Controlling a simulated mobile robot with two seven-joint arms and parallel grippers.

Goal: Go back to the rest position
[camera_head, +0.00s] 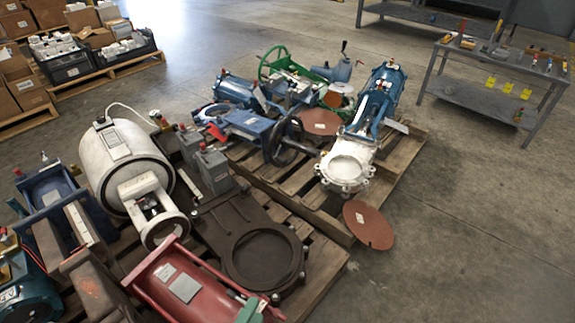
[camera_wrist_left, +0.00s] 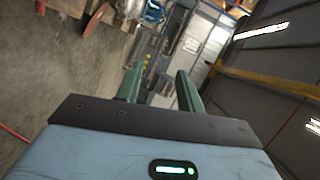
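My left gripper (camera_wrist_left: 158,84) shows in the left wrist view as two green fingers standing apart, with nothing held between them. In the head view only a small green piece at the bottom edge, probably a fingertip of it (camera_head: 249,312), shows in front of the red cylinder machine (camera_head: 185,287). My right gripper is in neither view. The task names no object.
A near pallet (camera_head: 325,262) carries a white cylinder machine (camera_head: 120,165) and a dark ring plate (camera_head: 225,218). The pallet behind (camera_head: 398,160) holds blue and green valves. A grey workbench (camera_head: 480,97) stands right. Cartons (camera_head: 28,90) stand far left. Floor at right is clear.

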